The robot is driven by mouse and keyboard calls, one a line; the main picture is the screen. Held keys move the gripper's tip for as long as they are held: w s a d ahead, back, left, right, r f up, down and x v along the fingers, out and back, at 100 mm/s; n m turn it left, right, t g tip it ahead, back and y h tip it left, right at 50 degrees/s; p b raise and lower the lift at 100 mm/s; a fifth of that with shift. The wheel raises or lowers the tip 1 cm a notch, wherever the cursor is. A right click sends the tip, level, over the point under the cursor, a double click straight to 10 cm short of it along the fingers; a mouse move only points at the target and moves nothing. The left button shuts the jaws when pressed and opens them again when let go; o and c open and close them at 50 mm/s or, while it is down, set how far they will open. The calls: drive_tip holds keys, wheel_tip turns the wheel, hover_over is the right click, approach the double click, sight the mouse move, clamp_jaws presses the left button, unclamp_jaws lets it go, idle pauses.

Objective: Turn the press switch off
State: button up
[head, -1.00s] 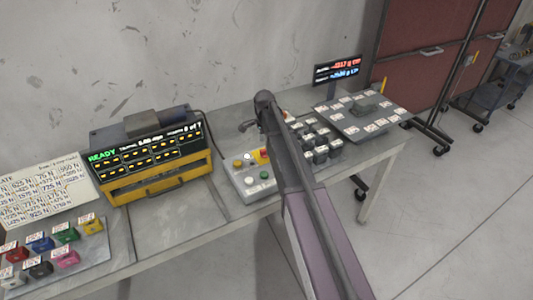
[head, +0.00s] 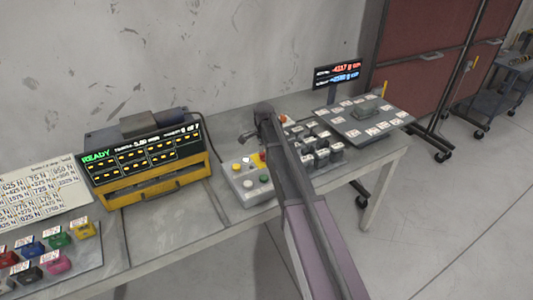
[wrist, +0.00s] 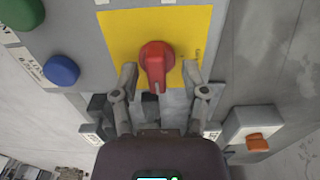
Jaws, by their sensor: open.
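A red rotary switch knob (wrist: 156,62) sits on a yellow plate (wrist: 118,35) in the wrist view, its grip bar pointing nearly straight down the picture. My gripper (wrist: 160,74) is open, with one finger on each side of the knob's lower part. A gap shows between each finger and the knob, so I see no grip on it. In the head view a control box (head: 240,188) with round buttons stands on the bench, partly covered by my arm. The knob and my fingertips cannot be made out there.
In the wrist view, a green button (wrist: 20,12) and a blue button (wrist: 62,70) are at left, and an orange switch (wrist: 257,142) is at lower right. In the head view, a yellow-framed display (head: 145,162) and grey blocks (head: 322,152) flank my arm.

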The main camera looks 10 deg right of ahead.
drive_tip(key=shift+c, duration=0.2)
clamp_jaws()
drive_tip(key=shift+d, duration=0.2)
drive_tip(key=shift+a, duration=0.1)
